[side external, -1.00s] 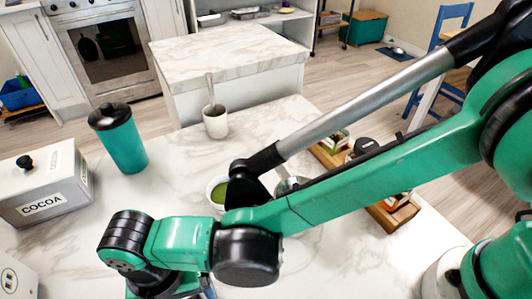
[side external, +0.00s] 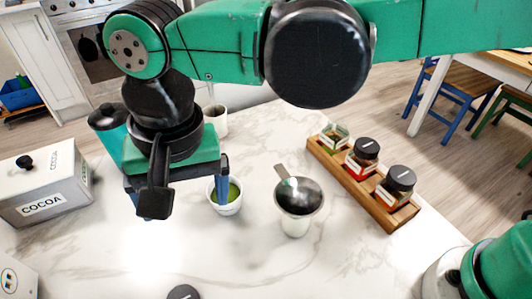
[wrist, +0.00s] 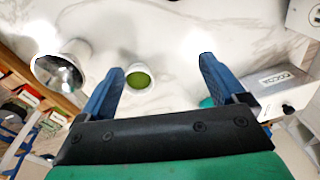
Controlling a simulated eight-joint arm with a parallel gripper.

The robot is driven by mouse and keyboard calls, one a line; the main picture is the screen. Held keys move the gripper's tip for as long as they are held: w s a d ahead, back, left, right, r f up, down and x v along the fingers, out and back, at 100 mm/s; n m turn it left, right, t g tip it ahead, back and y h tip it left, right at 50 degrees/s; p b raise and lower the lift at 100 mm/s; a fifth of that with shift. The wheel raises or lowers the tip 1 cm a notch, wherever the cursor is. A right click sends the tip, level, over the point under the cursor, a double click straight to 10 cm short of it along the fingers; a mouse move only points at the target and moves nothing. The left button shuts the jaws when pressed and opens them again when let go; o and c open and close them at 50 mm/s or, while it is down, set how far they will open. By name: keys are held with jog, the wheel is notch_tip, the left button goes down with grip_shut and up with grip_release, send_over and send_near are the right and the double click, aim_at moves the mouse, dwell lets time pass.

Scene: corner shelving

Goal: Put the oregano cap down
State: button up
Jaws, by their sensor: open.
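A round black cap (side external: 183,292) lies on the marble counter at the bottom edge of the side view, partly cut off by the frame; I take it for the oregano cap. My gripper (side external: 182,198) is above the counter, farther back than the cap and apart from it. Its blue fingers are spread with nothing between them, as the wrist view (wrist: 160,68) also shows. A jar without a cap (side external: 335,136) stands at the far end of the wooden rack (side external: 401,217). In the wrist view I cannot clearly make out the cap.
A small bowl of green stuff (side external: 233,203) is beside my right finger. A metal strainer or scoop (side external: 298,196) rests on a white cup (side external: 294,227). Two black-capped jars (side external: 363,158) (side external: 396,184) stand in the rack. The cocoa box (side external: 40,190) is left. The front counter is mostly clear.

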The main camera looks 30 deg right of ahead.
jog(key=w+d+r+t, duration=0.1)
jog(key=w+d, duration=0.1)
jog(key=d, duration=0.6)
jog(key=w+d+r+t, duration=0.1)
jog(key=w+d+t, duration=0.1)
jog(key=d, duration=0.6)
jog(key=s+d+f+t, duration=0.1)
jog(key=d, duration=0.3)
jog(key=s+d+f+n+t, duration=0.1)
jog(key=d, duration=0.4)
jog(key=s+d+t, duration=0.1)
jog(key=d, duration=0.3)
jog(key=shift+s+d+f+n+h, duration=0.1)
jog(key=shift+d+f+n+h, duration=0.15)
jog(key=shift+f+n+h, duration=0.15)
jog(key=shift+s+d+f, duration=0.1)
jog(key=shift+d, duration=0.2)
